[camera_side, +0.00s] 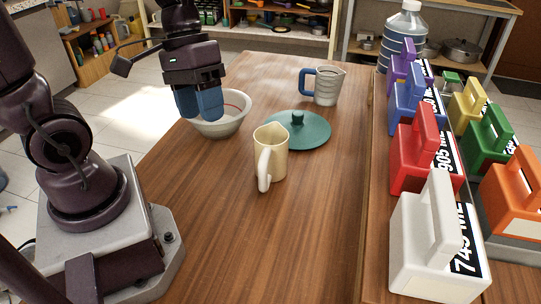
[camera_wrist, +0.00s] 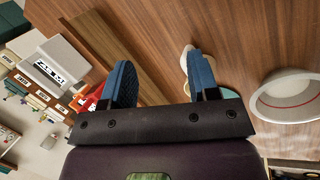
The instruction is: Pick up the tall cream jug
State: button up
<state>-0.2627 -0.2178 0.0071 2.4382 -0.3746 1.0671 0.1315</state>
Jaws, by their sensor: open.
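The tall cream jug (camera_side: 272,150) stands upright on the wooden table in the side view, its handle toward the front left. In the wrist view only a pale sliver of the jug (camera_wrist: 185,60) shows beside the right finger, which hides the rest. My gripper (camera_side: 201,108) is in the air left of the jug and apart from it, in front of the white bowl in the side view. In the wrist view the two blue fingers of my gripper (camera_wrist: 160,78) are spread apart with bare table between them.
A white bowl (camera_side: 228,124) stands left of the jug. A teal lid (camera_side: 308,133) lies close behind it. A grey measuring jug (camera_side: 328,86) with a blue handle is farther back. Several coloured labelled blocks, including a white one (camera_side: 425,255), line the right. The front table is clear.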

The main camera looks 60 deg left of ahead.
notch_tip(320, 180, down, 7)
jog(key=w+n+h, duration=0.2)
jog(key=n+h, duration=0.4)
jog(key=h, duration=0.1)
jog(key=n+t+y, duration=0.2)
jog(key=n+t, duration=1.4)
jog(key=n, duration=0.4)
send_near(269, 162)
jog(key=s+d, duration=0.2)
jog(key=s, duration=0.1)
jog(key=s+f, duration=0.1)
jog(key=shift+s+d, duration=0.25)
jog(key=shift+d, duration=0.15)
jog(key=shift+w+d+f, duration=0.1)
jog(key=shift+w+f, duration=0.05)
jog(key=shift+w, duration=0.05)
jog(key=x, duration=0.7)
jog(key=shift+w, duration=0.1)
jog(key=shift+r+x, duration=0.15)
jog(key=shift+x, duration=1.2)
jog(key=shift+r+x, duration=0.2)
jog(key=shift+x, duration=1.15)
grip_shut()
